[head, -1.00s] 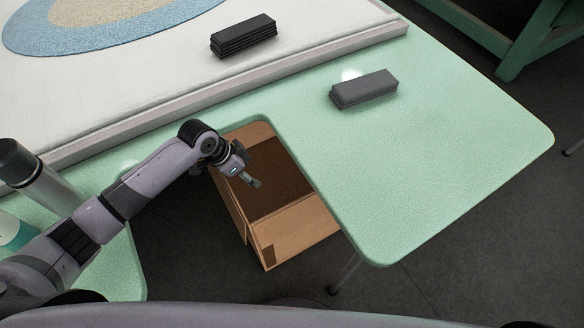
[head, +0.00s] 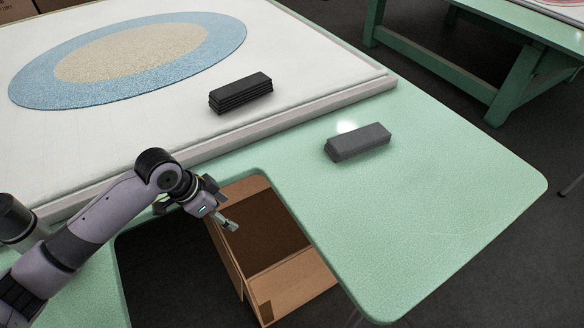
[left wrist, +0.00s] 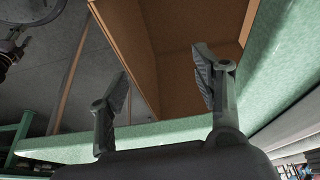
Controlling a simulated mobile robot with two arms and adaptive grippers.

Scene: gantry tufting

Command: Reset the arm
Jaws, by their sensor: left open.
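My left gripper (head: 226,219) reaches in from the left in the head view, over the notch in the green table and above the open cardboard box. In the left wrist view its two fingers (left wrist: 162,85) stand apart with nothing between them. The box shows behind them there. My right gripper is in neither current view.
The green table (head: 440,200) has a notch, with the cardboard box (head: 292,285) below it. A grey block (head: 358,142) lies on the table. A stack of dark strips (head: 240,93) lies on the white framed surface (head: 120,130), near a blue-and-beige oval (head: 215,45). The table's right part is clear.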

